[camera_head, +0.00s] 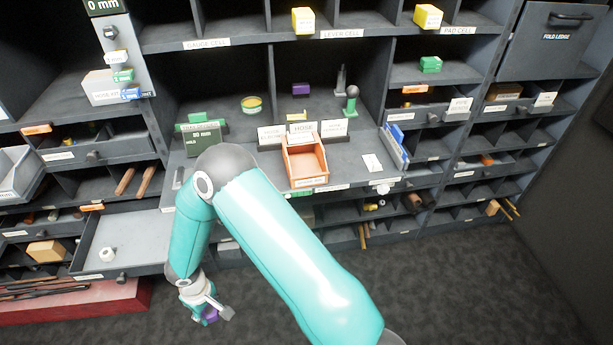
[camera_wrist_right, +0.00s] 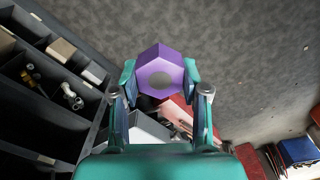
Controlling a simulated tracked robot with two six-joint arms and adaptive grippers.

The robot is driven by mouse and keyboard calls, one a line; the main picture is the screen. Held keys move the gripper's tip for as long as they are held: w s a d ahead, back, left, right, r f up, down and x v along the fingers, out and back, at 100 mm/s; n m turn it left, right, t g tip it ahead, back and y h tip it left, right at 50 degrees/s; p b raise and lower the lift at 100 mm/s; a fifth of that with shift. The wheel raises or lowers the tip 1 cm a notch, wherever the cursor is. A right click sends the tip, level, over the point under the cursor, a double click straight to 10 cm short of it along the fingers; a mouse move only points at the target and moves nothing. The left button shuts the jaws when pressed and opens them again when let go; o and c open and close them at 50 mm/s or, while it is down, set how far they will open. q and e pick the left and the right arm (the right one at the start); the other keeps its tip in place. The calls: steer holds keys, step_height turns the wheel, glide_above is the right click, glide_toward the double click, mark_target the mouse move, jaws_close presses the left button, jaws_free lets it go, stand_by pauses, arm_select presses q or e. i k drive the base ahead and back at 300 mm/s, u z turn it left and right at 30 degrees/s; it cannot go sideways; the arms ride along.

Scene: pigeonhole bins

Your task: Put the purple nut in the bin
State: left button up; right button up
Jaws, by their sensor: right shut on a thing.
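The purple nut (camera_wrist_right: 152,60) is a hexagonal piece with a round hole, held between the two fingers of my right gripper (camera_wrist_right: 160,82) in the wrist view. In the head view my right gripper (camera_head: 208,312) hangs low at the lower left, over the dark floor and in front of the shelves, with a bit of the purple nut (camera_head: 210,316) showing. An open orange bin (camera_head: 306,182) stands on the middle ledge, well above and right of the gripper. My left gripper is in neither view.
A pulled-out grey drawer (camera_head: 137,236) with a white ring-shaped piece (camera_head: 107,254) is up and left of the gripper. A red box (camera_head: 75,309) lies at lower left. Label cards (camera_head: 302,128) stand behind the orange bin. A purple block (camera_head: 300,89) sits in a cell above.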

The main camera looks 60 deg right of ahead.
mark_target(305, 172)
steer(key=u, duration=1.2)
steer(key=i, duration=0.1)
steer(key=z, duration=2.35)
